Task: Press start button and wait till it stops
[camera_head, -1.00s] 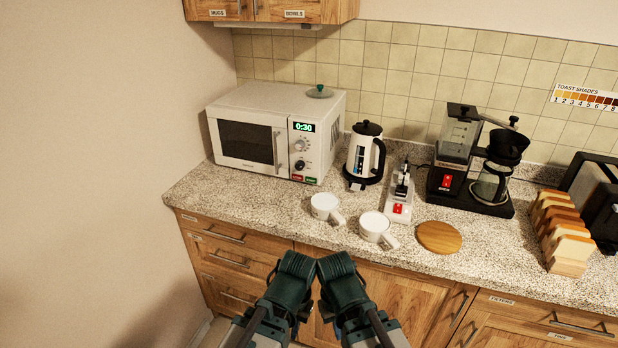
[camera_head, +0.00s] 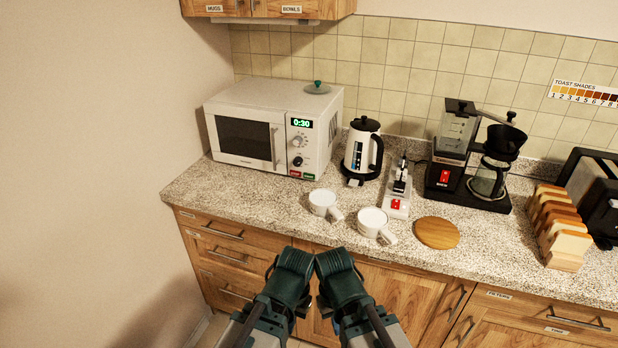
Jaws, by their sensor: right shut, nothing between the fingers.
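The white microwave (camera_head: 240,138) stands at the left end of the counter with its door closed. Its display (camera_head: 301,123) reads 0:30 in green. Below two knobs are a red button (camera_head: 295,173) and a green button (camera_head: 309,175); the green one's lettering is too small to read clearly. My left gripper (camera_head: 300,258) and my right gripper (camera_head: 328,258) are side by side in front of the counter's front edge, well short of the microwave. The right gripper is shut and empty. The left gripper's fingertips cannot be made out clearly.
Two white mugs (camera_head: 323,203) (camera_head: 373,223) stand near the counter's front edge. Behind them are a kettle (camera_head: 361,152) and a power strip with a red switch (camera_head: 396,204). A coffee maker (camera_head: 450,150), wooden disc (camera_head: 437,232), bread rack (camera_head: 562,262) and toaster (camera_head: 603,210) stand to the right.

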